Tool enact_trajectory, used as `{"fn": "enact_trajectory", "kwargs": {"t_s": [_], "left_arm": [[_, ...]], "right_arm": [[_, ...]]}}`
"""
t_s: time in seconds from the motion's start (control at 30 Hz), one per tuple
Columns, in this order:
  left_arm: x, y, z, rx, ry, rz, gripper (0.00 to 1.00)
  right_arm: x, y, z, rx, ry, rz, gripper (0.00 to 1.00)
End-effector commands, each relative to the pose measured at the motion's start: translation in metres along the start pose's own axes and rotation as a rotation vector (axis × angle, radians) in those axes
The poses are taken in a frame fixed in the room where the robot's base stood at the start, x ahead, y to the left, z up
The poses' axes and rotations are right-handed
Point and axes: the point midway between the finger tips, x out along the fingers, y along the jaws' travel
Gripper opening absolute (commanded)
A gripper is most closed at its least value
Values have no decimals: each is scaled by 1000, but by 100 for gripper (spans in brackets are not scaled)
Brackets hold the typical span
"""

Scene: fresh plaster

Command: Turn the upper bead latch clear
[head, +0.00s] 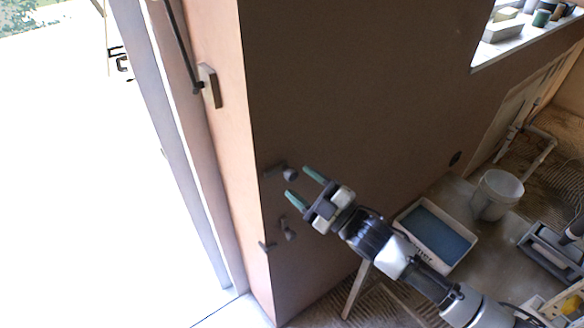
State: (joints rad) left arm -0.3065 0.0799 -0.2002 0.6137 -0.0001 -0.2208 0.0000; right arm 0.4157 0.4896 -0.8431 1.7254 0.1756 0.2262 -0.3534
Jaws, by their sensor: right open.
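The upper bead latch (289,174) is a small dark fitting with a short bar and a round knob, on the brown plastered wall near its vertical corner edge. A second, similar dark latch (288,232) sits lower on the same wall, its parts reaching toward the corner. My right gripper (303,182) comes from the lower right, with its two green-tipped fingers apart. Its fingertips are just right of the upper latch, with nothing seen between them. I cannot tell how far they stand off the wall. My left gripper is not in view.
A handle (209,86) sticks out of the narrow wall face by the bright opening at left. On the floor at right are a tray with blue contents (402,216), a white bucket (498,194) and a dark-topped item (548,251). A sill (530,44) holds small items.

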Motion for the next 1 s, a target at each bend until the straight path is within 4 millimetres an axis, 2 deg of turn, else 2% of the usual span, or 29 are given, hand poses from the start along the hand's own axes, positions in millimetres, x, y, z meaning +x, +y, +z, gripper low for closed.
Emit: {"fn": "enact_trajectory", "kwargs": {"t_s": [0.1, 0.23, 0.6, 0.9, 1.0], "left_arm": [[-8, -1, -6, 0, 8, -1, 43], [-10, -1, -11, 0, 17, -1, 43], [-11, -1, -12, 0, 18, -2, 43], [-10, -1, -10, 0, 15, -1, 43], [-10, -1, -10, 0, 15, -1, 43]], "right_arm": [[20, 2, -2, 1, 1, 1, 54], [31, 1, -1, 1, 0, 0, 54], [35, 0, 0, 0, -1, 0, 53], [35, 0, 0, 1, -1, -1, 7], [34, -1, 0, 3, -1, 0, 6]]}}
